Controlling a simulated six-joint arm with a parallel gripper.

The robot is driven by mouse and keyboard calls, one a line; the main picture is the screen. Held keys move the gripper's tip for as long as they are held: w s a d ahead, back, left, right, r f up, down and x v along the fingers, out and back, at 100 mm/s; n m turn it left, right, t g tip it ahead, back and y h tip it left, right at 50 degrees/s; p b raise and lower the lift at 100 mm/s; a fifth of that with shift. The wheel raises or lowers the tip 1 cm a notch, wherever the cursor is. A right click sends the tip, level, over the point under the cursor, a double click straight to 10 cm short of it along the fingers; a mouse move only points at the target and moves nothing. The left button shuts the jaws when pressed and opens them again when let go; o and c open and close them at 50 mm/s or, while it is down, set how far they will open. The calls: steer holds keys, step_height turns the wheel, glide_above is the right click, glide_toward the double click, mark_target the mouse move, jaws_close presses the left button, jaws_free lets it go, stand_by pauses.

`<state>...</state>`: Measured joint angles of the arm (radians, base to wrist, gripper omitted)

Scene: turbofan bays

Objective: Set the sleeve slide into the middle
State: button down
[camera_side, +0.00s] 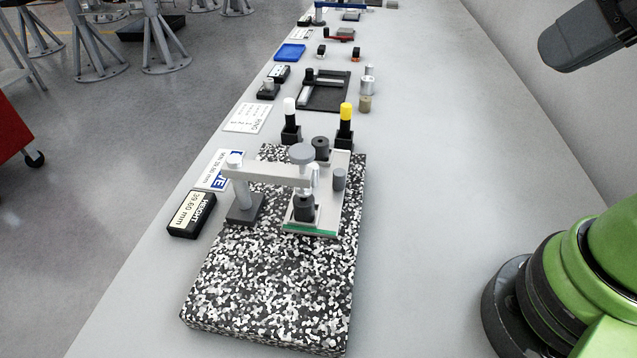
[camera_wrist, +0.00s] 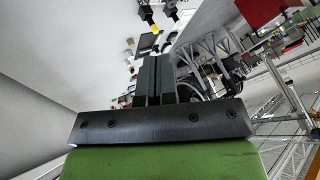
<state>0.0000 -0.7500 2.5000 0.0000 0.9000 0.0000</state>
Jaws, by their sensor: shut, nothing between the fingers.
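A measuring stand on a speckled granite plate (camera_side: 270,285) has a grey post (camera_side: 241,195) and a crossbar (camera_side: 268,174) reaching right to a round knob (camera_side: 302,153). Under the bar's right end is a light grey plate (camera_side: 327,215) with a green front edge, bearing a dark cylinder (camera_side: 303,207). A grey cylinder (camera_side: 339,179) and a dark ring-like sleeve (camera_side: 320,147) stand at its right and back. I cannot tell which part is the sleeve slide. My gripper (camera_wrist: 154,62) is shut and empty in the wrist view, away from the fixture; its fingers are not seen in the side view.
A white-topped post (camera_side: 290,122) and a yellow-topped post (camera_side: 346,125) stand behind the fixture. A height readout (camera_side: 192,214) showing 39.60 mm and a card (camera_side: 215,170) lie to the left. Further back are a dark tray (camera_side: 337,93) and a blue tray (camera_side: 290,53).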

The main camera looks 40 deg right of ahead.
stand_by(0.6)
steer(key=w+d+f+m+g, duration=0.15)
steer(key=w+m+g, duration=0.35)
steer(key=w, duration=0.9)
steer(key=w+d+f+m+g+y, duration=0.2)
steer(key=w+f+m+g, duration=0.25)
steer(key=w+f, duration=0.65)
glide_toward(320, 178)
steer(key=shift+m+t, duration=0.45)
steer(key=s+d+f, duration=0.1)
steer(key=d+f, duration=0.1)
steer(key=s+d+f, duration=0.1)
steer(key=s+d, duration=0.1)
steer(key=shift+s+d+f, duration=0.25)
steer(key=shift+d+f, duration=0.15)
steer(key=shift+s+a+f, duration=0.1)
steer(key=shift+s+a, duration=0.05)
steer(key=shift+a, duration=0.4)
steer(key=shift+s+a+f, duration=0.1)
steer(key=shift+s+a, duration=0.1)
steer(key=shift+a, duration=0.4)
steer(key=shift+s+a, duration=0.25)
steer(key=shift+a, duration=0.5)
